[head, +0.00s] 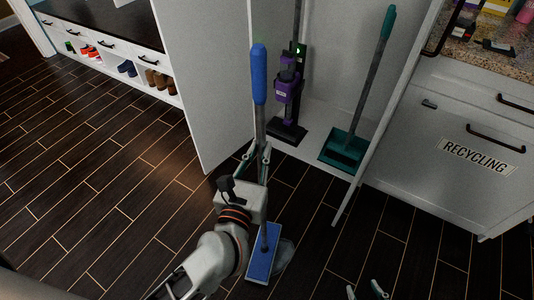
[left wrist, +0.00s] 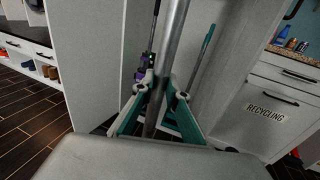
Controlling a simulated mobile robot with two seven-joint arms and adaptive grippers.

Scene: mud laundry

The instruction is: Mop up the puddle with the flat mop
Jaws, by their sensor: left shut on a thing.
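The flat mop has a blue grip (head: 259,75), a grey pole and a blue flat head (head: 261,262) on the dark floor. My left gripper (head: 257,158) is shut around the pole below the blue grip. The left wrist view shows the metal pole (left wrist: 168,50) between the green fingers of this gripper (left wrist: 153,92). The puddle (head: 285,252) is a faint greyish patch just right of the mop head, partly hidden by it. My right gripper (head: 366,291) shows only its two fingertips at the bottom edge, spread apart with nothing seen between them.
An open white closet behind the mop holds a purple vacuum (head: 287,90) and a teal broom or dustpan (head: 345,148). Its open door (head: 210,80) stands to the left. A white cabinet with a RECYCLING label (head: 477,157) is at right. Floor at left is clear.

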